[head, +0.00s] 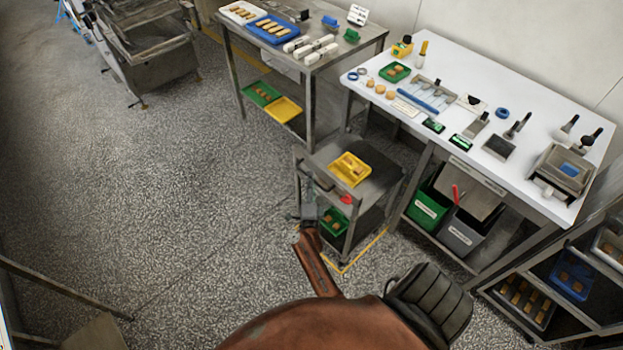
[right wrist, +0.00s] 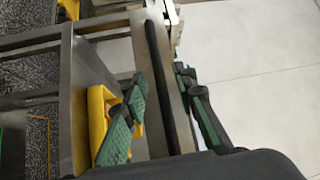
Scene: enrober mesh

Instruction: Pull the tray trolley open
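The tray trolley (head: 376,190) is a small grey metal cart standing in front of the benches. A yellow tray (head: 338,168) with brown pieces sits on its top, and a green tray (head: 328,226) is on a lower shelf. A dark bar handle (head: 318,180) is on its left side. My right gripper (head: 309,208) is at that side, near the handle. In the right wrist view, its green fingers (right wrist: 160,98) are apart, with the dark handle bar (right wrist: 157,60) showing between them; contact does not show. My left gripper is not in view.
A white-topped bench (head: 540,100) with tools stands behind and right of the trolley. A steel table (head: 228,20) with trays is behind it. Green and grey bins (head: 428,208) sit under the bench. The speckled floor (head: 170,190) left of the trolley is clear.

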